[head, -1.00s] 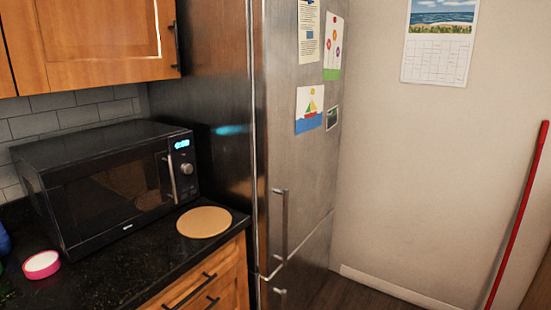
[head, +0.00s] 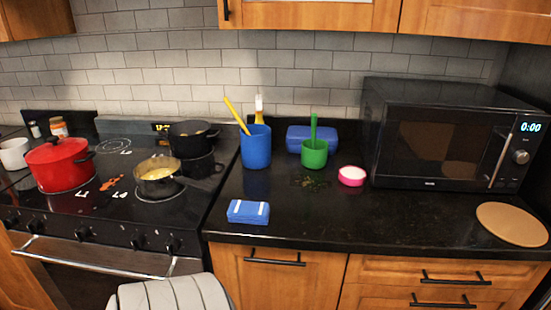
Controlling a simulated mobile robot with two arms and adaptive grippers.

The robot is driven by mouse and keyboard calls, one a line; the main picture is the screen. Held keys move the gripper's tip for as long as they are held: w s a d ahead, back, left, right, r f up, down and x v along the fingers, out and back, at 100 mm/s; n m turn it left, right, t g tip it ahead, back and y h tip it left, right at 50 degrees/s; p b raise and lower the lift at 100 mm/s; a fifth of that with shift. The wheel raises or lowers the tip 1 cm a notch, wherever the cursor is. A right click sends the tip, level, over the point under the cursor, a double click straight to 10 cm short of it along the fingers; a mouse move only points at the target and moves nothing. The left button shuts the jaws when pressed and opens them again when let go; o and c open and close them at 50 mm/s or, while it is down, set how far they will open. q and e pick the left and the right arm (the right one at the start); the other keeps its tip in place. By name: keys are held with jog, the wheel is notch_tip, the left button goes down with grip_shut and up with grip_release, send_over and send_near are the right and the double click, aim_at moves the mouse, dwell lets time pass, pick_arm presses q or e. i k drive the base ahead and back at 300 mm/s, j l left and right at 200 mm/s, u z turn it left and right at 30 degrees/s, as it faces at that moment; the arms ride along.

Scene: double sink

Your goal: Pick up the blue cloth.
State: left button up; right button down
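A small folded blue cloth (head: 248,212) with white stripes lies flat near the front edge of the black counter, between the stove and the microwave. It is in full view and nothing covers it. Neither of my grippers shows in the head view.
A blue cup with utensils (head: 256,148), a green cup (head: 315,153), a blue box (head: 298,136) and a pink-rimmed dish (head: 351,176) stand behind the cloth. The stove with pots (head: 66,163) is left; the microwave (head: 445,135) and round board (head: 512,224) are right. Bare counter (head: 320,220) lies right of the cloth.

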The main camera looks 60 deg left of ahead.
aim_at(253, 212)
jog(key=u, duration=2.15)
